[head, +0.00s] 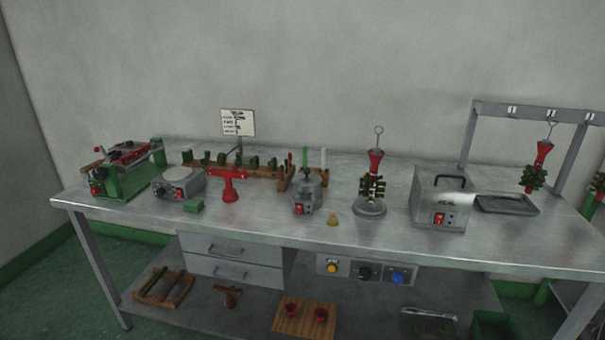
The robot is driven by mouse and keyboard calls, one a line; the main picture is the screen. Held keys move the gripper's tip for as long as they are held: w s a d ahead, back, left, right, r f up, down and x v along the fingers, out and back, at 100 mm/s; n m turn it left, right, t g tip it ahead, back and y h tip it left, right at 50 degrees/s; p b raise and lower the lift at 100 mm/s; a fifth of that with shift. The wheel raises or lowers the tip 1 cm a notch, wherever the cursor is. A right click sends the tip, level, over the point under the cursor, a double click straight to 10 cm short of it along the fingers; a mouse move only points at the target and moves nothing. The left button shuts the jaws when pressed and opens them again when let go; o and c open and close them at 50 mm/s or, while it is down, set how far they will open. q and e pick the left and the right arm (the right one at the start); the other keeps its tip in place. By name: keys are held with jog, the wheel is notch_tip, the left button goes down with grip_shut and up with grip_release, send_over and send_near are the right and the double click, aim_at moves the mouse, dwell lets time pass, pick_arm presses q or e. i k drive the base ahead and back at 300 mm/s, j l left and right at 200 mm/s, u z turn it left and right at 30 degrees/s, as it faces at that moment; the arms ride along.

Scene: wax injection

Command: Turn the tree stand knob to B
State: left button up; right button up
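A wax tree with a red top (375,161) and several green pieces stands upright on a round grey stand (369,209), right of the middle of the bench. A thin metal rod with a ring rises above the tree. No knob or letter can be made out on this stand at this size. A panel (345,281) under the bench's front edge carries a yellow button (332,267), a black knob (364,272) and a blue control (398,278). Their markings are too small to read. Neither of my grippers is in view.
A hanging rack (535,110) stands at right. The front strip is mostly clear.

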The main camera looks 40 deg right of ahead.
aim_at(365, 274)
jog(key=i+j+z, duration=0.15)
jog(key=j+z, duration=0.25)
jog(key=i+j+z, duration=0.15)
jog(key=z, duration=0.3)
jog(key=j+z, duration=0.35)
jog(key=j, duration=0.4)
